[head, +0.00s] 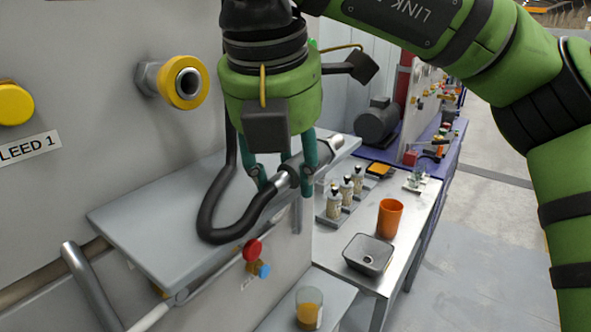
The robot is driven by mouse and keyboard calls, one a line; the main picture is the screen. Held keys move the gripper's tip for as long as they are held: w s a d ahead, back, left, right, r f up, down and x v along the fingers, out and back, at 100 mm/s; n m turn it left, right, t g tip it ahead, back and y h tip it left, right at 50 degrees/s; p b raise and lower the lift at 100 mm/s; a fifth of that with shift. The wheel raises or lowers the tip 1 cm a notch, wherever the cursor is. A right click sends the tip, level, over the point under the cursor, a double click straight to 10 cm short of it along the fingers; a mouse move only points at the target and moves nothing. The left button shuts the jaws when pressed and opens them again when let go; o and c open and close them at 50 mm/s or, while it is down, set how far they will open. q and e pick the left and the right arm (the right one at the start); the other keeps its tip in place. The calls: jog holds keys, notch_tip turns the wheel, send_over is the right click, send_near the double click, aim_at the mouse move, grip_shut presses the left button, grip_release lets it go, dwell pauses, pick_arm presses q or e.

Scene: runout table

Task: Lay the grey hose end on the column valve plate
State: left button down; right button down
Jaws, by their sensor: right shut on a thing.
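My right gripper (285,183) points down, its teal fingers closed around the grey hose end (325,153). The metallic hose end lies slanted between the fingers, its wide tip up to the right. The dark hose (222,232) loops from it to the left and back up behind the gripper. A flat grey plate (150,228) juts from the wall panel below the hose; I cannot tell whether the hose end touches it, nor whether it is the column valve plate. My left gripper is not in view.
A yellow-ringed pipe port (187,82) sticks out of the wall left of the gripper. A red knob (253,250) and blue knob (263,271) sit below the plate. Right stand small bottles (346,190), an orange cup (390,218) and a grey bin (368,255). A glass (309,308) stands lower.

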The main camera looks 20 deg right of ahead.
aim_at(248, 183)
jog(key=shift+w+a+f, duration=0.15)
jog(key=shift+w+a, duration=0.5)
jog(key=shift+w, duration=0.25)
jog(key=shift+w+a+f, duration=0.15)
jog(key=shift+w+a, duration=0.5)
jog(key=shift+w, duration=0.2)
jog(key=shift+w+a+f, duration=0.15)
jog(key=shift+w+a, duration=0.5)
jog(key=shift+w, duration=0.25)
jog(key=shift+f, duration=0.2)
jog(key=c, duration=0.7)
grip_release()
jog(key=shift+o, duration=0.2)
jog(key=shift+r, duration=0.1)
